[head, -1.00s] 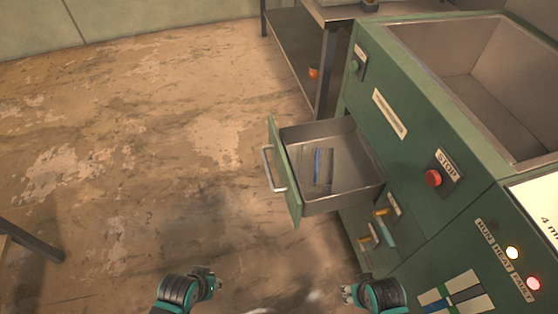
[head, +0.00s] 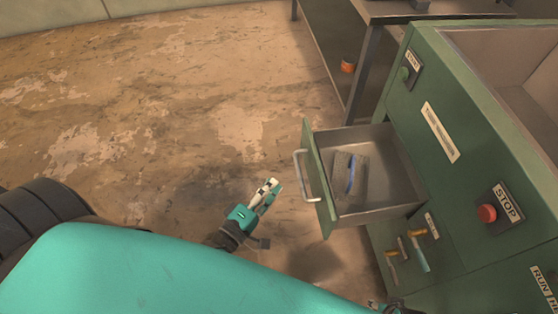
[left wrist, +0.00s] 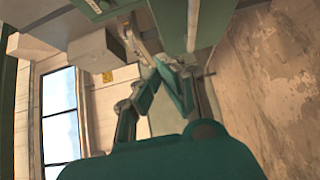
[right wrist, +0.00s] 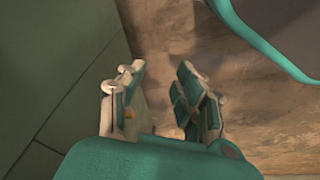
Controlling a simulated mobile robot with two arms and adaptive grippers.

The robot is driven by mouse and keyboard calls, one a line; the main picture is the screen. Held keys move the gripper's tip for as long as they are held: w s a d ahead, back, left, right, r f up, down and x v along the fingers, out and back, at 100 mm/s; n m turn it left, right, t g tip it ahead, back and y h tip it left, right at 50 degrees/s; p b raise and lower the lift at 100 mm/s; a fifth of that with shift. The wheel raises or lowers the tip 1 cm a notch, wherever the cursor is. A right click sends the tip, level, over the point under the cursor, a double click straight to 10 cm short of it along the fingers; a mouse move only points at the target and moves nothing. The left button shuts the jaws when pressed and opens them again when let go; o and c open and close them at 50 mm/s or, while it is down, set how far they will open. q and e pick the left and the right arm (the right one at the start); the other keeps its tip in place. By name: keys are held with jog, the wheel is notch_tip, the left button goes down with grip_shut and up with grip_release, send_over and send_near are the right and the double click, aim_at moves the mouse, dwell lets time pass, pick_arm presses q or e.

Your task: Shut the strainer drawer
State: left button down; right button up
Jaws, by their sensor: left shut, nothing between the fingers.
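The strainer drawer (head: 378,212) is pulled out of the green machine. It is a metal tray with a green front (head: 318,172) and a pale bar handle (head: 302,176). A grey piece with a blue strip (head: 350,174) lies inside it. My left gripper (head: 272,186) is shut and empty, just left of the handle and apart from it in the head view. Its fingers also show in the left wrist view (left wrist: 172,82). My right gripper (right wrist: 163,80) is open and empty in the right wrist view; only a sliver shows at the head view's bottom edge.
The green machine (head: 455,185) stands at the right with a red stop button (head: 487,213). Small handles (head: 418,250) sit below the drawer. A metal table (head: 372,60) with an orange object (head: 347,66) stands behind. The floor left of the drawer is clear.

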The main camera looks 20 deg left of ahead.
pick_arm(q)
jog(key=w+d, duration=0.1)
jog(key=w, duration=0.2)
jog(key=w+d, duration=0.2)
jog(key=w, duration=0.1)
jog(key=w+d, duration=0.1)
jog(key=w, duration=0.2)
jog(key=shift+w+d, duration=0.35)
jog(key=shift+w, duration=0.05)
pick_arm(e)
jog(key=shift+s+r, duration=0.25)
jog(key=shift+w, duration=0.2)
pick_arm(q)
jog(key=shift+w, duration=0.1)
pick_arm(e)
jog(key=shift+w+r, duration=0.1)
